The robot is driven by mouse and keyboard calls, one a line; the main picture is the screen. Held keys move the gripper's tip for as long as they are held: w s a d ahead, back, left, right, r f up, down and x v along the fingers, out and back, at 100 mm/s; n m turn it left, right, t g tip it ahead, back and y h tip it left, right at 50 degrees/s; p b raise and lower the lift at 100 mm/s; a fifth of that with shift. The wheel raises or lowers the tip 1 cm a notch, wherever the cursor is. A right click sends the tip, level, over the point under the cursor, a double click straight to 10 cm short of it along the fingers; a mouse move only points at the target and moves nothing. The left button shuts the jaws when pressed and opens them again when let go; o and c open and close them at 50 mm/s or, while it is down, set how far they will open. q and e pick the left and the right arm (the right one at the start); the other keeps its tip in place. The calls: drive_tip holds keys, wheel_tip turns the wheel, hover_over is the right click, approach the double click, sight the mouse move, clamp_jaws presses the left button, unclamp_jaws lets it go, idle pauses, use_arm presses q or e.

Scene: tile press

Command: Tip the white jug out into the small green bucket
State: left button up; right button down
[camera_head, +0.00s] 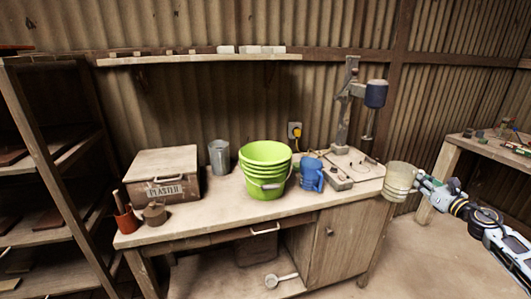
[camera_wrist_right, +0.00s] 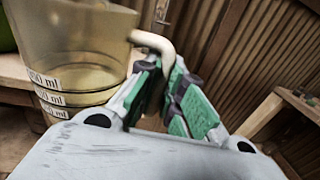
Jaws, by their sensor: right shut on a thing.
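The jug (camera_head: 400,182) is a pale, see-through, yellowish-white vessel. It is held roughly upright off the right end of the workbench, and it fills the upper left of the right wrist view (camera_wrist_right: 75,45), with ml marks on its side. My right gripper (camera_head: 424,188) is shut on its curved handle (camera_wrist_right: 158,45). A yellowish tone shows low in the jug, but I cannot tell how much it holds. The bright green bucket (camera_head: 263,185) stands upright on the bench, well left of the jug; its inside bottom is hidden. My left gripper is not in view.
On the workbench (camera_head: 215,208), a blue jug (camera_head: 310,176) and a press stand (camera_head: 352,120) lie between bucket and held jug. A grey metal pitcher (camera_head: 219,157), a plaster box (camera_head: 162,178) and a tool pot (camera_head: 126,218) stand left. A shelf (camera_head: 200,59) runs above.

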sight(403, 193)
drive_tip(key=s+a+n+g+y, duration=0.1)
drive_tip(key=a+y, duration=0.1)
drive_tip(key=a, duration=0.1)
drive_tip(key=s+a+f+n+g+y, duration=0.1)
drive_tip(key=a+n+y, duration=0.1)
drive_tip(key=a, duration=0.1)
drive_tip(key=s+a+f+n+g+y, duration=0.1)
drive_tip(key=s+a+n+y, duration=0.1)
drive_tip(key=y, duration=0.1)
drive_tip(key=shift+a+f, duration=0.2)
drive_tip(key=shift+a, duration=0.2)
drive_tip(key=shift+s+a+n+g+y, duration=2.5)
drive_tip(key=shift+s+a+g, duration=0.45)
drive_tip(key=shift+s, duration=0.45)
drive_tip(key=w+a+r+n+g+y, duration=0.1)
drive_tip(key=w+a+r, duration=0.2)
drive_tip(key=w+a, duration=0.45)
drive_tip(key=w+a+r+n+g, duration=0.1)
drive_tip(key=w+a+r, duration=0.2)
drive_tip(key=w+a, duration=0.4)
drive_tip(key=w+a+r+n+g, duration=0.1)
drive_tip(key=w+a+r+g, duration=0.2)
drive_tip(key=a+r, duration=0.9)
drive_tip(key=a, duration=0.4)
drive_tip(key=shift+w+a+r+y, duration=0.35)
drive_tip(key=shift+a+y, duration=0.05)
